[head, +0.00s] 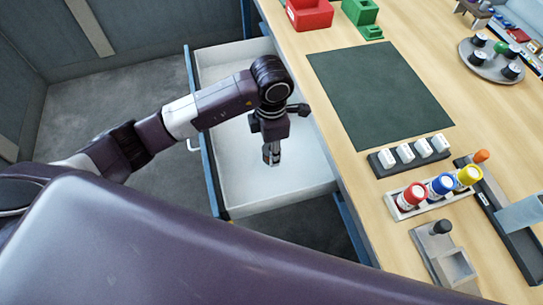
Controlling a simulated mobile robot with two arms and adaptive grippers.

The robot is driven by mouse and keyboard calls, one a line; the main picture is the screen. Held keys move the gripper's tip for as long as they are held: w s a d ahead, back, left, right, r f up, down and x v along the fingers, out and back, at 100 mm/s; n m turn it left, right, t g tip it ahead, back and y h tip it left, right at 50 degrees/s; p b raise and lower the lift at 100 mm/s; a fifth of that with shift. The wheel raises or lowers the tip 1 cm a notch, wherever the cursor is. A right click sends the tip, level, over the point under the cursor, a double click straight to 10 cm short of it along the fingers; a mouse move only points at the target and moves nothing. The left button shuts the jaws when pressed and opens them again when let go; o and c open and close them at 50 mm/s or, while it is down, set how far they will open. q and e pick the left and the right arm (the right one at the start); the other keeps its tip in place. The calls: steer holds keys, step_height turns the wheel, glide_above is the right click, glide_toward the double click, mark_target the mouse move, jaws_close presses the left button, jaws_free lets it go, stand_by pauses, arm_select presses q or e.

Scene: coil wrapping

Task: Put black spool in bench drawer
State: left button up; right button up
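The bench drawer (300,192) is pulled open at the left side of the bench and looks white and empty inside. My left gripper (271,157) points down into the drawer. Its fingers are small in the view, and I cannot tell whether they hold anything. Black-topped spools (511,71) stand on a round grey tray (484,67) at the upper right of the bench, with a small green thing among them. My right gripper is not in view.
A dark green mat (378,98) lies on the bench beside the drawer. Red (309,13) and green (360,10) bins stand at the back. A rack of white pieces (405,155) and a holder with red, blue and yellow-capped containers (440,187) stand nearer.

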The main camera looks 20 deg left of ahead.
arm_select(q)
step_height(320, 180, down, 4)
steer(key=shift+f, duration=0.1)
steer(key=shift+f, duration=0.2)
steer(key=o, duration=1.1)
steer(key=shift+o, duration=0.2)
